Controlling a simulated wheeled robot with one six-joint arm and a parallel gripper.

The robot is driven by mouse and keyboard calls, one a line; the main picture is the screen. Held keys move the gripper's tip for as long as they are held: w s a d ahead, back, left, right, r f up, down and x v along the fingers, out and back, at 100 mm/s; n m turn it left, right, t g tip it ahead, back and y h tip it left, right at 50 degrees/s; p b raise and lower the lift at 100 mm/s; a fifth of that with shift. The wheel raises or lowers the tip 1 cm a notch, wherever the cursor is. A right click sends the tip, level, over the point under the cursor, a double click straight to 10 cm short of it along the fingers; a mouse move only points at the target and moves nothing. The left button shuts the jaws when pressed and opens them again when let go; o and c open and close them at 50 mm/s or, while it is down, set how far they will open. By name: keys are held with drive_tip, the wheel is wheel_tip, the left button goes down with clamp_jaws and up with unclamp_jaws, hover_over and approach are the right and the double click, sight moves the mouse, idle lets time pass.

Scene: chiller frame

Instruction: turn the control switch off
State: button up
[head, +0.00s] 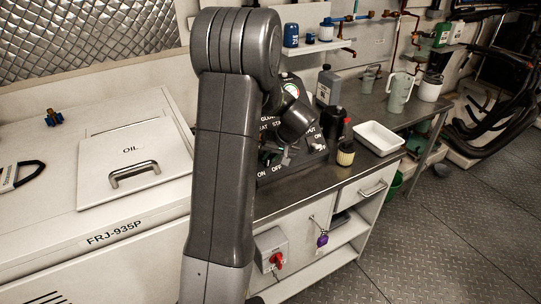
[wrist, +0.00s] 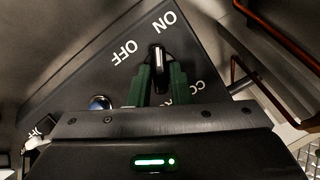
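The control switch (wrist: 158,57) is a black knob with a white line, on a dark sloping panel (wrist: 95,75) in the wrist view. Its line points up, nearer the ON label than the OFF label to its left. My gripper (wrist: 160,76) has green fingers, one on each side of the knob, close together and seemingly shut on it. Part of the knob and of a label is hidden by the fingers. In the head view my gripper (head: 272,156) is at the panel (head: 292,168) on the steel counter, partly hidden behind my arm.
A black and yellow container (head: 345,153) and a white tray (head: 380,138) stand right of the panel. A grey bottle (head: 327,86) stands behind. A red rotary switch (head: 277,259) is on the cabinet front below.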

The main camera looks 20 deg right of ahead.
clamp_jaws()
drive_tip(key=shift+b, duration=0.4)
drive_tip(key=b, duration=0.1)
drive_tip(key=n+b, duration=0.1)
drive_tip(key=shift+a+f+n+h+b, duration=0.1)
drive_tip(key=shift+f+n+h+b, duration=0.15)
drive_tip(key=shift+n+h+b, duration=0.1)
drive_tip(key=n+b, duration=0.2)
drive_tip(key=b, duration=0.2)
drive_tip(key=shift+a+h, duration=0.1)
drive_tip(key=shift+h, duration=0.25)
drive_tip(key=n+h+b, duration=0.1)
drive_tip(key=n+b, duration=0.3)
drive_tip(key=b, duration=0.1)
drive_tip(key=shift+a, duration=0.15)
drive_tip(key=shift+a+r+n+h+b, duration=0.1)
drive_tip(key=shift+r+n+h+b, duration=0.15)
drive_tip(key=shift+n+h+b, duration=0.9)
drive_tip(key=shift+n+y+b, duration=0.4)
drive_tip(key=shift+y+b, duration=0.05)
drive_tip(key=shift+b, duration=0.15)
